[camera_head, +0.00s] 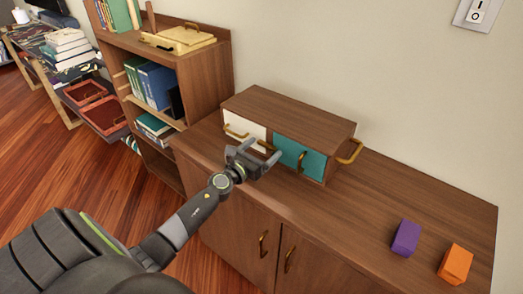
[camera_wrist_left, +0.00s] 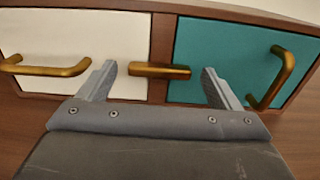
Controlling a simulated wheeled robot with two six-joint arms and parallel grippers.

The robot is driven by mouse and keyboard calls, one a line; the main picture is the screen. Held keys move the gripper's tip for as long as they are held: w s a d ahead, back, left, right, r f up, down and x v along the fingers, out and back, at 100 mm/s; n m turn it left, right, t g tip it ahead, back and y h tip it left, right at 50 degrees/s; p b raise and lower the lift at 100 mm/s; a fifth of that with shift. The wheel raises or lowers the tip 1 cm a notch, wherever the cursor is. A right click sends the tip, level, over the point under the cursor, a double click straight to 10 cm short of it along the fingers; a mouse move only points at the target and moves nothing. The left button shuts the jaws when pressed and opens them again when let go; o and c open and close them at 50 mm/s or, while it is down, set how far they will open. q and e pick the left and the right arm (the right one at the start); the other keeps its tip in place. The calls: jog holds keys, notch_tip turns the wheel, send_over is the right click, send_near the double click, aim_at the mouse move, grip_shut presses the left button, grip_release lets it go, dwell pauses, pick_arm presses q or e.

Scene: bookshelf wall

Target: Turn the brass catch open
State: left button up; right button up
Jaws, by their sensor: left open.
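The brass catch (camera_wrist_left: 160,71) is a short horizontal bar on the wooden divider between a white door (camera_wrist_left: 90,45) and a teal door (camera_wrist_left: 225,55). In the head view the catch (camera_head: 266,145) shows at the front of the small wooden cabinet (camera_head: 290,112), partly near my fingers. My left gripper (camera_head: 261,150) is open in front of the cabinet. In the left wrist view its fingers (camera_wrist_left: 158,72) appear to either side of the catch, apart from it; how far the catch lies ahead is hard to tell. My right gripper is not in view.
Brass handles stand out on the white door (camera_wrist_left: 45,70) and the teal door (camera_wrist_left: 272,80), close to the fingers. A purple block (camera_head: 405,238) and an orange block (camera_head: 455,264) sit right on the sideboard top (camera_head: 400,195). A bookshelf (camera_head: 200,75) stands left.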

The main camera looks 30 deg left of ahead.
pick_arm(q)
jog(key=shift+c, duration=0.4)
jog(key=c, duration=0.9)
jog(key=shift+n, duration=0.3)
jog(key=n, duration=0.3)
jog(key=shift+n+p, duration=0.3)
jog(key=shift+n, duration=0.1)
jog(key=n, duration=0.4)
jog(key=n+p, duration=0.1)
jog(key=n, duration=0.4)
jog(key=n+p, duration=0.1)
jog(key=n, duration=0.3)
jog(key=shift+f, duration=0.1)
jog(key=shift+n, duration=0.4)
